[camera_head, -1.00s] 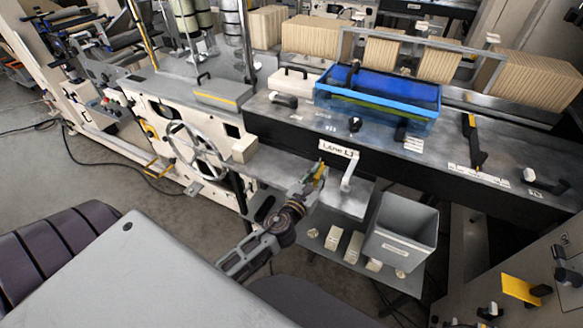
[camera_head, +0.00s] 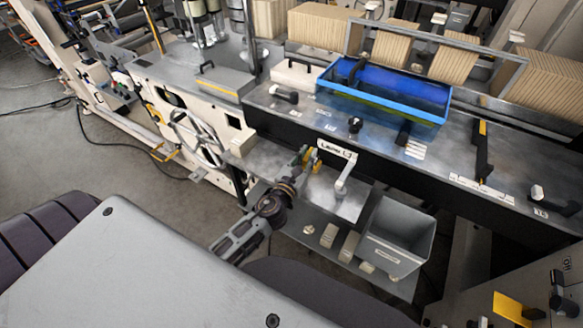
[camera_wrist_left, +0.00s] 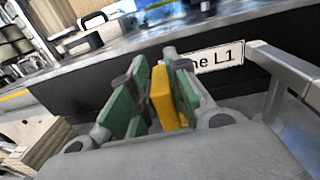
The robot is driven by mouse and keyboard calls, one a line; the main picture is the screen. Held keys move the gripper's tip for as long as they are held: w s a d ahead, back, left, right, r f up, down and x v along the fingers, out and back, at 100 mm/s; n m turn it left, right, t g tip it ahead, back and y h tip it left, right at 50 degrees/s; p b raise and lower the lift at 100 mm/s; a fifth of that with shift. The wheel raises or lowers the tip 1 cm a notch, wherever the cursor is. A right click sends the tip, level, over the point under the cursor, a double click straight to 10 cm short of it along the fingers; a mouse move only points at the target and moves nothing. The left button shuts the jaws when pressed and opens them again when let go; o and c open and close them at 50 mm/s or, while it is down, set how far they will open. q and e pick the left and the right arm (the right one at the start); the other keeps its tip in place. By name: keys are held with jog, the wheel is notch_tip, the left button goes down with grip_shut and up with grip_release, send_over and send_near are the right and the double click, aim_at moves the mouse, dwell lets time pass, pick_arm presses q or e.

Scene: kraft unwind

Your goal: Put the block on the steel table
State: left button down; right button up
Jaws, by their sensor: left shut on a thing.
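My left gripper (camera_head: 309,158) is shut on a yellow block (camera_head: 313,162), in front of the bench's dark front face. In the left wrist view the yellow block (camera_wrist_left: 165,97) stands upright between the green pads of the left gripper (camera_wrist_left: 158,92), and its lower part is hidden. A lower steel surface (camera_head: 265,164) lies below and left of the gripper, and the long steel-topped bench (camera_head: 300,115) lies behind it. I cannot tell which of them is the steel table. The block appears held clear of both. My right gripper is not in view.
A "Line L1" sign (camera_head: 337,149) and a pale bracket (camera_head: 344,172) are close right of the gripper. A blue tray (camera_head: 383,108) sits on the bench. A pale box (camera_head: 243,143) stands left on the lower surface. A grey bin (camera_head: 396,235) and several pale blocks are lower right.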

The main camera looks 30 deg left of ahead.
pick_arm(q)
jog(key=shift+a+r, duration=0.1)
jog(key=shift+r, duration=0.1)
jog(key=shift+w+a, duration=0.1)
jog(key=shift+a, duration=0.05)
jog(key=w+a+r+n+g+y+p, duration=0.1)
jog(key=a+r+n+g+y, duration=0.1)
jog(key=a+n+g+y, duration=0.8)
jog(key=shift+w+a+r+n+y, duration=0.35)
jog(key=shift+n+y, duration=1.05)
jog(key=shift+y, duration=1.7)
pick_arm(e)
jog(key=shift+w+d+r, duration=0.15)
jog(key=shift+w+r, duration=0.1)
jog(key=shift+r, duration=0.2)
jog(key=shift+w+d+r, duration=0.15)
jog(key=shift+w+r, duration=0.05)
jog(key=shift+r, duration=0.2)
pick_arm(q)
jog(key=shift+s+a+f, duration=0.1)
jog(key=shift+f, duration=0.15)
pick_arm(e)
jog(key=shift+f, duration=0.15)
